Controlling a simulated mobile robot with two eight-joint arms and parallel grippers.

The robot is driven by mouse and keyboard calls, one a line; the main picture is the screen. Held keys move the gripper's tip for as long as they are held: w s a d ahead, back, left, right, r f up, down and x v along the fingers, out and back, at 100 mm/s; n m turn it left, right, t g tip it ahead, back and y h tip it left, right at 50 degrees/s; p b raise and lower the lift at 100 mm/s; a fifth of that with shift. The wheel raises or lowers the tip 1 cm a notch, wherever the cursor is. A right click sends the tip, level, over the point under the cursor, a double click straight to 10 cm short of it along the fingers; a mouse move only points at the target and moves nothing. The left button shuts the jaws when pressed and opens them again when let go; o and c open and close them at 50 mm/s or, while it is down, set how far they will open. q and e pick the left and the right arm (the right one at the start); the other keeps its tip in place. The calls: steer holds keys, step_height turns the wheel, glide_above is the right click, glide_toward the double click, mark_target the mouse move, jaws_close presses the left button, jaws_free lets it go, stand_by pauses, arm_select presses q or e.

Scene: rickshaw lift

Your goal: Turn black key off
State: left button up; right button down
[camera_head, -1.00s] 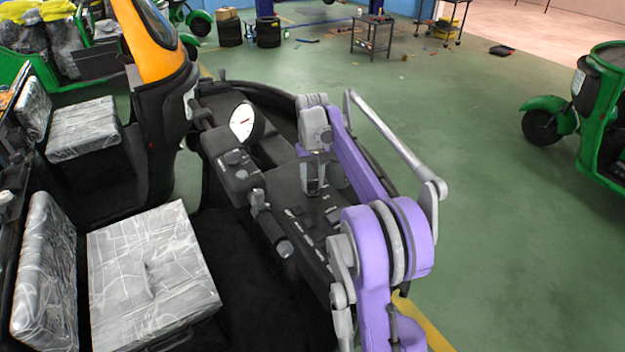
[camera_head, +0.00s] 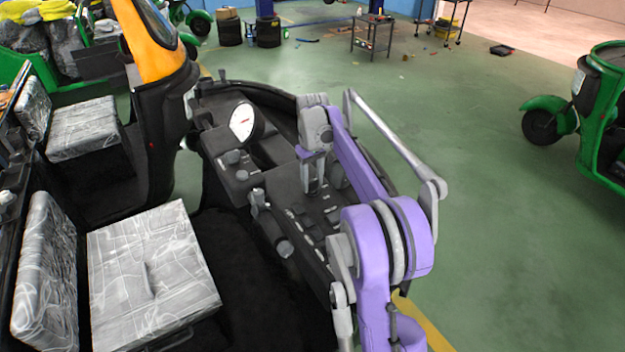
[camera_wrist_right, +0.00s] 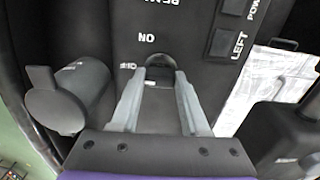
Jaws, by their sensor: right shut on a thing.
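The black key (camera_wrist_right: 160,68) sits in the dark dashboard in the right wrist view, beside white "ON" lettering and another partly hidden label. My right gripper (camera_wrist_right: 162,80) has its two grey fingers on either side of the key, shut on it. In the head view my right gripper (camera_head: 311,186) points down onto the dashboard panel (camera_head: 289,187), and the key is hidden there by the fingers. My left gripper is not in view.
A round gauge (camera_head: 242,122) stands on the dashboard. A handlebar grip (camera_head: 270,222) lies near the gripper. In the right wrist view a black knob (camera_wrist_right: 56,100) is at left and a "LEFT" switch (camera_wrist_right: 225,42) at upper right. Patterned seats (camera_head: 150,270) are at left.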

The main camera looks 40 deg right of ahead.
mark_target(313, 180)
steer(key=shift+c, duration=2)
jaws_free()
steer(key=shift+r, duration=0.1)
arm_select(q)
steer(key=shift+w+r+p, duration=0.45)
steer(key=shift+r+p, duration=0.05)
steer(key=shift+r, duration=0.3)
arm_select(e)
step_height(313, 180, up, 11)
steer(key=shift+f, duration=0.2)
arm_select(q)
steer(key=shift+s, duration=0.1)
arm_select(e)
steer(key=shift+f, duration=0.1)
